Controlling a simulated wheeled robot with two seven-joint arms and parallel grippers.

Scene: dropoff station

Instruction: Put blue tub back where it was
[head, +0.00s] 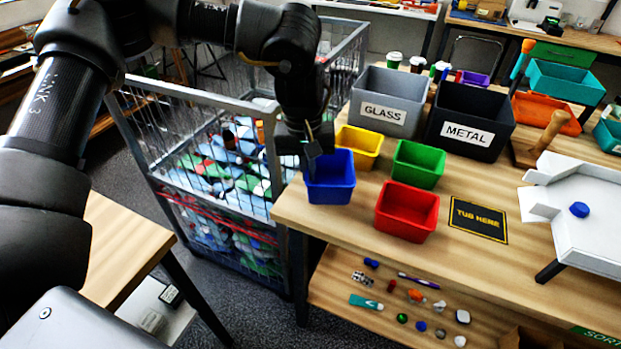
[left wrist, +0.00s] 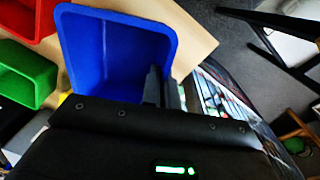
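The blue tub (head: 330,182) is upright and looks empty, at the left end of the sorting table, in front of the yellow tub. It also shows in the left wrist view (left wrist: 108,50). My left gripper (head: 307,158) reaches down at the tub's left wall. In the left wrist view its fingers (left wrist: 163,88) are close together, one inside and one outside the wall, shut on it. I cannot tell whether the tub's base touches the table. The mat marked TUB HERE (head: 478,218) is bare. My right gripper is not in view.
Yellow (head: 360,146), green (head: 418,164) and red (head: 406,211) tubs stand close to the right. GLASS (head: 386,101) and METAL (head: 469,121) bins stand behind. A wire cage (head: 222,190) of waste is left of the table. A white tray (head: 580,220) holds a blue cap.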

